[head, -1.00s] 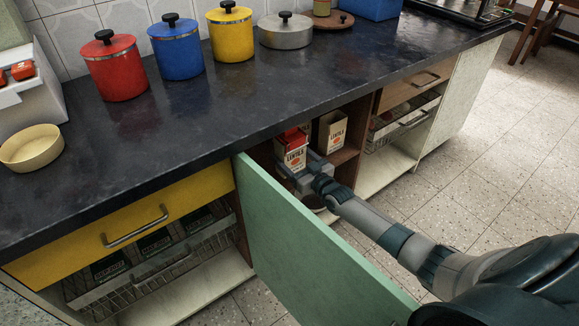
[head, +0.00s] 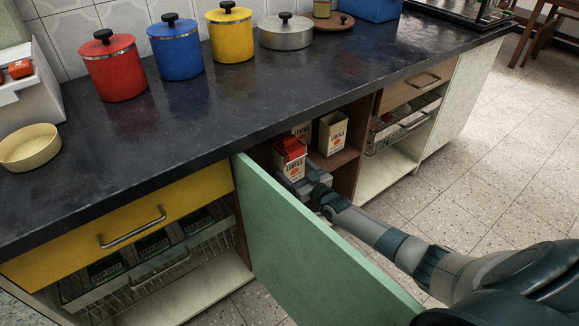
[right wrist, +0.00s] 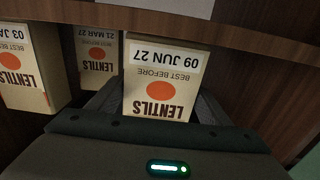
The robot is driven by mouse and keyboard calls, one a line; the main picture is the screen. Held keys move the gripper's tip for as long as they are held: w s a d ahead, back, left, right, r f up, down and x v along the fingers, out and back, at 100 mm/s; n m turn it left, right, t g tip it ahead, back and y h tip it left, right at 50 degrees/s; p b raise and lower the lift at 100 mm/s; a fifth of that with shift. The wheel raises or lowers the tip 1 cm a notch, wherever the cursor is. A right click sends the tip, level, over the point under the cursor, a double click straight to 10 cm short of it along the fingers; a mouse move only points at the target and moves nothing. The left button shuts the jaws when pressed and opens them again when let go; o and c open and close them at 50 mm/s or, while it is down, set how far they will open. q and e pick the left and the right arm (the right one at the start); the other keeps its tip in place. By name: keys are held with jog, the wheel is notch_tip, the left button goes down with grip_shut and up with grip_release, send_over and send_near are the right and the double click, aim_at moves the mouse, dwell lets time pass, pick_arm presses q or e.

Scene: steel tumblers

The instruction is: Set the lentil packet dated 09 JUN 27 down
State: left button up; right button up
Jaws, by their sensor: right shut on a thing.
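The lentil packet dated 09 JUN 27 (right wrist: 160,85) is between the fingers of my right gripper (head: 304,180), which is shut on it. Its date shows upside down in the right wrist view. In the head view this packet (head: 290,170) has a red top and is inside the open cupboard, just past the green door. Its base is hidden by the gripper and door, so I cannot tell whether it touches a surface. My left gripper is not in view.
A packet dated 21 MAR 27 (right wrist: 97,58) stands behind the held one. Another, its date partly cut off (right wrist: 28,70), stands farther left in the wrist view. The green door (head: 310,240) stands open beside my arm. A wooden divider (head: 362,135) bounds the cupboard's right side.

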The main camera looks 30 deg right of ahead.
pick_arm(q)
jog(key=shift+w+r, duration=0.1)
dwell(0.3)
pick_arm(e)
jog(key=o, duration=1.3)
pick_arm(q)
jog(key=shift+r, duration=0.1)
pick_arm(e)
jog(key=shift+o, duration=0.2)
jog(key=shift+r, duration=0.1)
jog(key=shift+s, duration=0.3)
jog(key=s, duration=0.2)
jog(key=s+p, duration=0.1)
jog(key=s, duration=0.1)
jog(key=s+d, duration=0.1)
jog(key=s, duration=0.1)
jog(key=shift+p, duration=0.35)
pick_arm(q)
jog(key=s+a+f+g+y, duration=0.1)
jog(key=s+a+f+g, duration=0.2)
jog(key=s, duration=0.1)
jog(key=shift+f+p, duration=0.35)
pick_arm(e)
send_near(294, 169)
jog(key=shift+w, duration=0.4)
